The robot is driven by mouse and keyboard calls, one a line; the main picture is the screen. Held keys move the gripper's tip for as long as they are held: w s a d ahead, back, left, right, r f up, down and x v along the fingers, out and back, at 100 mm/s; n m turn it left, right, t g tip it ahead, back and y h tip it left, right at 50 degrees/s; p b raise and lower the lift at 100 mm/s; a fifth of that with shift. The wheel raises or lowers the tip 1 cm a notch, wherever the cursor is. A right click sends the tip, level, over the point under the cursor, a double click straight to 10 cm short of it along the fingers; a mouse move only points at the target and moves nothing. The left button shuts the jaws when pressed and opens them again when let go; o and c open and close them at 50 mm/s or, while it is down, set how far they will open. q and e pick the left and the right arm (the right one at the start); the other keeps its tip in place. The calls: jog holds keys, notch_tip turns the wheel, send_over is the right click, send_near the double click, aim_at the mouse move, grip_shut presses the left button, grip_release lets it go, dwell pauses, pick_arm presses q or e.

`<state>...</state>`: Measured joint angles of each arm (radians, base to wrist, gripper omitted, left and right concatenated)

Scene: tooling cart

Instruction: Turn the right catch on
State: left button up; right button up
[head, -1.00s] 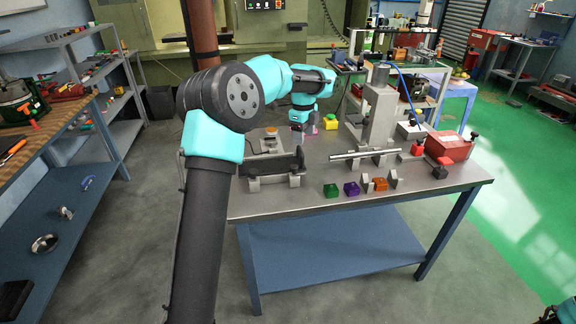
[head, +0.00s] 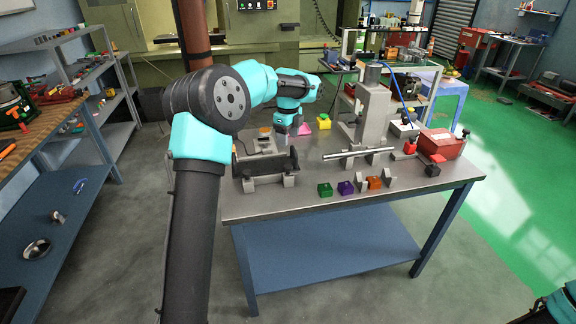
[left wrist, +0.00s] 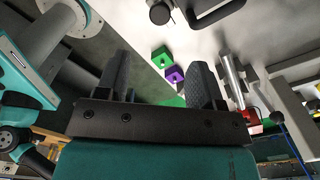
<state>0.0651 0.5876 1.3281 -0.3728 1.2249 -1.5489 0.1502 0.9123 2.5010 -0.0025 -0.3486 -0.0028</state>
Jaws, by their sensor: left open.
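A red box (head: 440,146) sits at the right end of the cart top. Small red-and-black parts (head: 410,146) and (head: 433,169) stand at its near and left sides; I cannot tell which is the right catch or how it is set. My left gripper (head: 284,128) is over the back left of the cart, well left of the red box. Its fingers are small and partly hidden in the head view. In the left wrist view the left gripper (left wrist: 158,82) has its fingers wide apart with nothing held. My right gripper is out of view.
Green (head: 325,190), purple (head: 346,188) and orange (head: 375,183) blocks line the front of the cart top (head: 290,208). A dark clamp-like fixture (head: 265,164) stands at left. A steel rod (head: 358,152) and tall grey column (head: 372,112) stand between the left gripper and the red box.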

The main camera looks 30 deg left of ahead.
aim_at(288, 166)
pick_arm(q)
notch_tip(288, 166, down, 12)
jog(key=shift+f, duration=0.15)
dwell(0.3)
jog(key=shift+c, duration=0.3)
jog(key=c, duration=0.9)
jog(key=shift+o, duration=0.2)
